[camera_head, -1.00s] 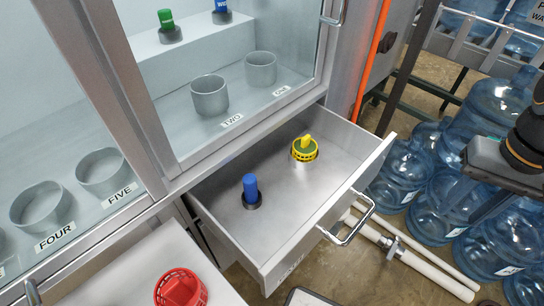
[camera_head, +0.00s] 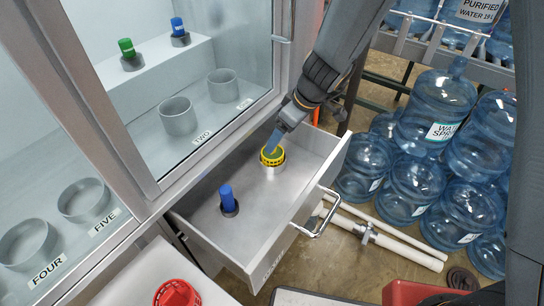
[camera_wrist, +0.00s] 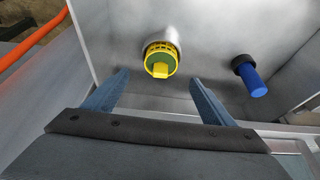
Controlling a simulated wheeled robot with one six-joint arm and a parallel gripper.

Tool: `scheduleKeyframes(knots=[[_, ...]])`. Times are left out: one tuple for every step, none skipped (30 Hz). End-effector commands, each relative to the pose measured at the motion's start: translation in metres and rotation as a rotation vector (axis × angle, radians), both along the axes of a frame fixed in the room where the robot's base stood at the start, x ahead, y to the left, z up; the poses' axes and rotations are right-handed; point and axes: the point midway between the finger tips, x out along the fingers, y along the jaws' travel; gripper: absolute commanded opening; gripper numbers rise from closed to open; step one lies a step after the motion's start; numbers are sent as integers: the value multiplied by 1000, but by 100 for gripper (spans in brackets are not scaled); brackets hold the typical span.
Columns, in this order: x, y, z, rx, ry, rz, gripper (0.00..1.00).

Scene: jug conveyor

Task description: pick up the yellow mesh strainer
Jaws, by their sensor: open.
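The yellow mesh strainer (camera_head: 272,155) sits in a grey ring holder on the floor of the open drawer (camera_head: 235,250). In the wrist view the strainer (camera_wrist: 160,60) shows its yellow mesh rim, green inside and yellow handle, ahead of and between my fingers. My gripper (camera_head: 276,138) reaches down into the drawer from above, close to the strainer and partly in front of it. In the wrist view my gripper (camera_wrist: 158,83) has its two blue-grey fingers wide apart with nothing between them. Whether a finger touches the strainer cannot be told.
A blue-handled item (camera_head: 228,198) stands in a dark holder in the same drawer. Drawer walls and the handle (camera_head: 318,215) surround the space. The glass cabinet with grey cups (camera_head: 178,117) is at left. A red strainer (camera_head: 177,294) lies at the front. Water jugs (camera_head: 435,105) stand at right.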

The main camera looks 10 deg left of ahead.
Motion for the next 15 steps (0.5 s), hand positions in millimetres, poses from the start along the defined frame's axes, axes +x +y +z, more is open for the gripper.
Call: scheduleKeyframes(knots=[[0, 4, -4, 0, -2, 9, 78], [1, 6, -6, 1, -3, 13, 78], [1, 7, -10, 1, -2, 14, 78], [2, 8, -13, 1, -2, 14, 78], [2, 9, -16, 1, -3, 15, 78], [3, 11, -19, 1, -2, 14, 78], [3, 12, -22, 1, -2, 14, 78], [3, 12, -24, 0, -2, 14, 78], [4, 13, -26, 1, -2, 12, 78], [4, 14, -28, 1, -3, 13, 78], [4, 15, -30, 0, -2, 13, 78], [5, 17, -33, 0, -2, 12, 78], [6, 18, -36, 0, -2, 12, 78], [6, 20, -39, 0, -2, 12, 78], [6, 22, -44, 0, -1, 13, 78]])
